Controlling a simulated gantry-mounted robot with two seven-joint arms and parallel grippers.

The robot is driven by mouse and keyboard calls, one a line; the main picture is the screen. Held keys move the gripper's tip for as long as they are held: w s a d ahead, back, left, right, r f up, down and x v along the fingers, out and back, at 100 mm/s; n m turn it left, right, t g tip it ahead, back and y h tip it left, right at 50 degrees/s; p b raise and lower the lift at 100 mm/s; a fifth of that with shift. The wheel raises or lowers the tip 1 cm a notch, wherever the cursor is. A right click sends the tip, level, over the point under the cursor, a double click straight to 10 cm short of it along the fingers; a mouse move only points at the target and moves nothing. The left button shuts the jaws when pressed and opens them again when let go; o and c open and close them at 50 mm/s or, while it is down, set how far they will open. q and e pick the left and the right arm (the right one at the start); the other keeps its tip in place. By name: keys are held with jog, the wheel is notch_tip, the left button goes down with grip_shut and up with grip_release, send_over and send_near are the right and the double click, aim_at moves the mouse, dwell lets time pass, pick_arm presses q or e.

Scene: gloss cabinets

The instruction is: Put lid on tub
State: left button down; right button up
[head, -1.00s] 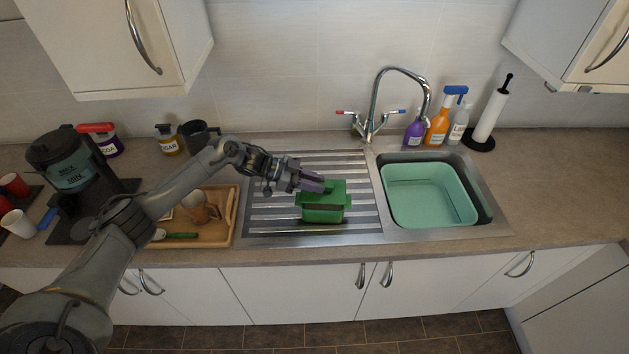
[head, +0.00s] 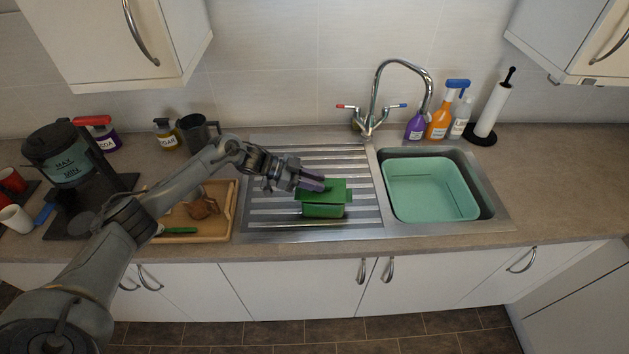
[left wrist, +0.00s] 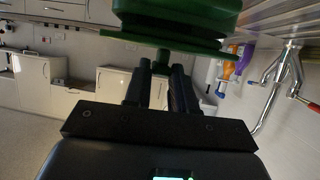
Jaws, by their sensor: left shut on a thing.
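The green tub (head: 323,211) stands on the metal draining board, left of the sink bowl. The green lid (head: 336,190) lies flat over the tub's top, with hardly any gap showing in the head view. My left gripper (head: 321,185) reaches in from the left and is shut on the lid's handle. In the left wrist view the fingers (left wrist: 160,72) meet under the lid (left wrist: 150,41), and the tub (left wrist: 180,14) shows at the top edge. Whether the lid sits fully on the rim I cannot tell. My right gripper is not in view.
The sink bowl holds a teal basin (head: 430,190). The tap (head: 372,110) rises behind it, with spray bottles (head: 438,120) to its right. A wooden tray (head: 220,225) with a brown mug and a coffee maker (head: 60,165) stand at left, near my arm.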

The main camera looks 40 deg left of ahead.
pick_arm(q)
jog(key=shift+f+b, duration=0.45)
jog(key=shift+f, duration=0.2)
jog(key=c, duration=0.8)
grip_release()
jog(key=shift+c, duration=0.2)
jog(key=shift+s+a+r, duration=0.2)
jog(key=shift+s+a, duration=0.15)
jog(key=shift+a, duration=0.1)
jog(key=b+v, duration=0.2)
jog(key=v, duration=0.7)
jog(key=shift+s+a+r, duration=0.2)
jog(key=shift+a, duration=0.05)
